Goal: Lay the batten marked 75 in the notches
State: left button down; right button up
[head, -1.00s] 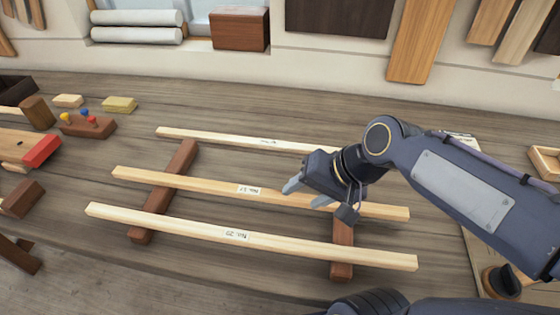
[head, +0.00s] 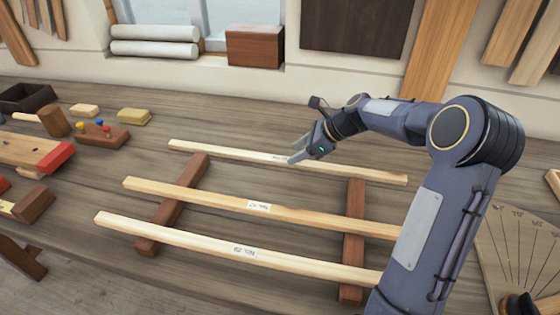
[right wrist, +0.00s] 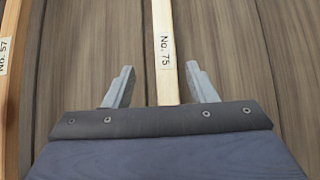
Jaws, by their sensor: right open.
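The batten marked No. 75 (right wrist: 163,45) runs lengthwise in the right wrist view; in the head view it is the farthest pale batten (head: 230,153), by the far ends of two brown bearers (head: 172,208) (head: 353,250). I cannot tell whether it touches them. My right gripper (head: 294,152) is at its middle, by the label. In the right wrist view the open fingers (right wrist: 160,82) stand apart, one on each side of the batten, with gaps. No notches can be made out. My left gripper is out of view.
A batten marked 57 (head: 190,195) and a nearer one marked 29 (head: 180,237) lie across the bearers. Several blocks, a peg block (head: 97,135) and a dark tray (head: 27,98) stand left. A board with angle marks (head: 520,250) lies right. Bench behind the far batten is clear.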

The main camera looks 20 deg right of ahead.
aim_at(280, 158)
jog(key=x, duration=0.5)
jog(key=shift+w+a+f+p, duration=0.15)
jog(key=shift+w+p, duration=0.2)
jog(key=shift+w, duration=0.2)
grip_shut()
